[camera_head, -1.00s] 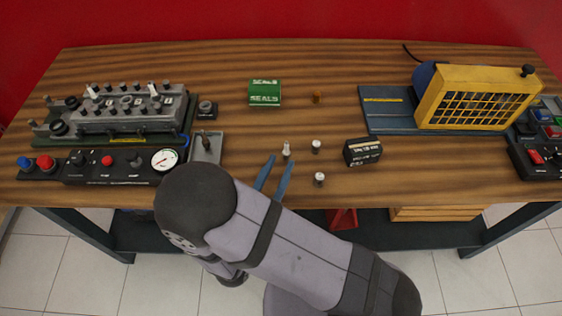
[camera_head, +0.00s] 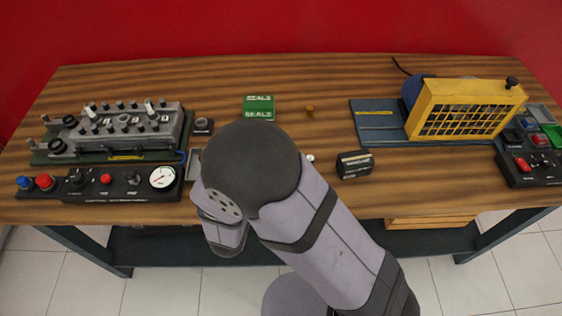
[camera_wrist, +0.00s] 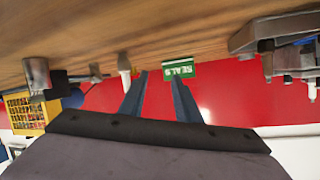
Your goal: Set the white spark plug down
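My gripper (camera_wrist: 157,72) is open in the wrist view, its two blue fingers apart with nothing held between them. A white spark plug (camera_wrist: 124,62) stands on the wooden table just left of the fingers, apart from them. The wrist picture is upside down. In the head view my arm hides the gripper and most of the table spot where the small plugs stood. One small white top (camera_head: 310,158) shows at the arm's edge; I cannot tell which plug it is.
A black box (camera_head: 355,164) stands right of my arm. The green seals box (camera_head: 259,108) is behind it. The engine block (camera_head: 125,128) and gauge panel (camera_head: 100,183) are at left, the yellow-caged unit (camera_head: 465,110) at right. Table between the seals box and caged unit is mostly clear.

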